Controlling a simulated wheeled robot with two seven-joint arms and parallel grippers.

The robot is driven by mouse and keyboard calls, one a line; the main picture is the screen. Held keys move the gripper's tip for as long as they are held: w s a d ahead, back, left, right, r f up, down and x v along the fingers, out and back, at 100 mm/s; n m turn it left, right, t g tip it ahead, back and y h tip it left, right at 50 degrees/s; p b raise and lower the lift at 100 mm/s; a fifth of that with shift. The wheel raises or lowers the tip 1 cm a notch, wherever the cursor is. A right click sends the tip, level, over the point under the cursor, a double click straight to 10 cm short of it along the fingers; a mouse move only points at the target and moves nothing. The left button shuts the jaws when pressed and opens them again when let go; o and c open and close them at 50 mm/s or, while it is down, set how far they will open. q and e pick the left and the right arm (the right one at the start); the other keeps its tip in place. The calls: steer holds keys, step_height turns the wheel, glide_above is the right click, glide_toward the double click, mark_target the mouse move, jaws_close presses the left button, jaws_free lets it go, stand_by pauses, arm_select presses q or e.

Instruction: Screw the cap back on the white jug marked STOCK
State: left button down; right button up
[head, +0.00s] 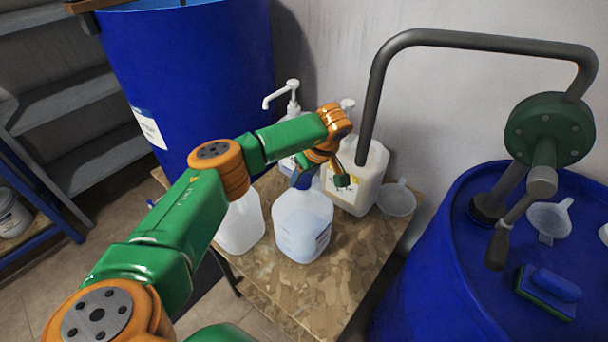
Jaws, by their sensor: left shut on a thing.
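A translucent white jug (300,226) stands upright near the middle of the wooden table, with a dark-edged label on its right side that is too small to read. A small blue piece (303,178), which looks like the cap, is at the top of this jug. My left gripper (319,178) is above the jug, pointing down, shut on this blue piece. The gripper and wrist partly hide the jug's neck, so I cannot tell whether the cap sits on the thread. My right gripper is out of view.
Another white jug (241,226) stands close on the left, partly behind my arm. A pump bottle (291,108), a cream canister (358,184) and a clear funnel (396,199) are behind. A blue drum (440,265) with a hand pump (548,130) is at right. The table's front (290,296) is clear.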

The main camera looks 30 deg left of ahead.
arm_select(q)
steer(key=shift+s+r+m+p, duration=0.1)
steer(key=shift+m+p, duration=0.4)
steer(key=shift+m, duration=0.1)
steer(key=shift+m+t+h+p, duration=0.35)
steer(key=shift+m+t, duration=0.35)
steer(key=shift+m, duration=0.5)
steer(key=shift+s+f+m+t+h, duration=0.1)
steer(key=shift+f+m+t+h, duration=0.15)
steer(key=shift+m, duration=0.85)
